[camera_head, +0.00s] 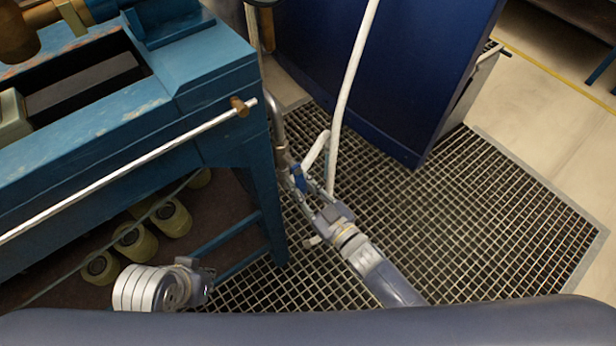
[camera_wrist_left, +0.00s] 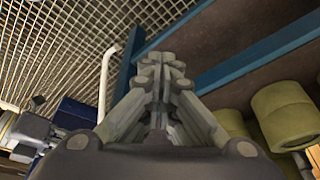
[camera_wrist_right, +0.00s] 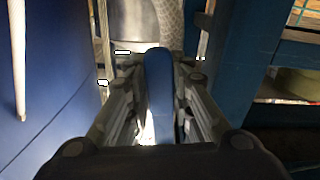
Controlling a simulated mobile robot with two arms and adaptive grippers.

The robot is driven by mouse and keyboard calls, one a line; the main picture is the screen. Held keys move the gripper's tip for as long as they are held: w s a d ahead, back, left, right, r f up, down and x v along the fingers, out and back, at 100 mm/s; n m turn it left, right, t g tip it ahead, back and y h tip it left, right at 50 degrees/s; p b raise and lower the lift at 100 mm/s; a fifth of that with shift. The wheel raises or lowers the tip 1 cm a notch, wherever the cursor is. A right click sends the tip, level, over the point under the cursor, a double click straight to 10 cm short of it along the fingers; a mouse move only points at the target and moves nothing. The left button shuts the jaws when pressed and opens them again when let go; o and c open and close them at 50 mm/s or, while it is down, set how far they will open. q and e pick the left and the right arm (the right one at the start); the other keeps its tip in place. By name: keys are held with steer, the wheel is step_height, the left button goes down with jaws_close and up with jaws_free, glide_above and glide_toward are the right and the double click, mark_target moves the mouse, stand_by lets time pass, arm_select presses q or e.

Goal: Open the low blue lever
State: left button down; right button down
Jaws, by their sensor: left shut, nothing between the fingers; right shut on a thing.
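The low blue lever (camera_head: 299,177) sits on a grey pipe (camera_head: 279,130) beside the bench leg, low above the floor grating. In the right wrist view the lever (camera_wrist_right: 158,85) stands as a blue bar between the fingers. My right gripper (camera_head: 308,190) is shut on the lever, its arm coming up from the lower right. In the right wrist view its fingers (camera_wrist_right: 158,75) lie on both sides of the bar. My left gripper (camera_head: 203,268) is low at the bottom left, near the bench's lower bar. In the left wrist view its fingers (camera_wrist_left: 160,65) are together and empty.
The blue bench (camera_head: 215,85) with a long white rod (camera_head: 130,178) fills the left. Yellowish rolls (camera_head: 130,240) lie on its lower shelf. A white pipe (camera_head: 350,85) rises right of the lever, before a dark blue cabinet (camera_head: 400,70). Grating (camera_head: 490,220) at right is clear.

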steer(key=shift+s+a+m, duration=0.3)
steer(key=shift+a+m, duration=0.1)
steer(key=shift+m, duration=0.3)
arm_select(q)
steer(key=shift+w+f+p, duration=0.1)
steer(key=shift+f+p, duration=0.2)
steer(key=shift+f, duration=0.15)
arm_select(e)
steer(key=shift+s+a, duration=0.1)
steer(key=shift+a, duration=0.1)
steer(key=c, duration=1.4)
jaws_free()
arm_select(q)
steer(key=shift+w+r, duration=0.15)
steer(key=shift+w+d+r, duration=0.1)
arm_select(e)
steer(key=shift+d, duration=0.1)
steer(key=v, duration=1.2)
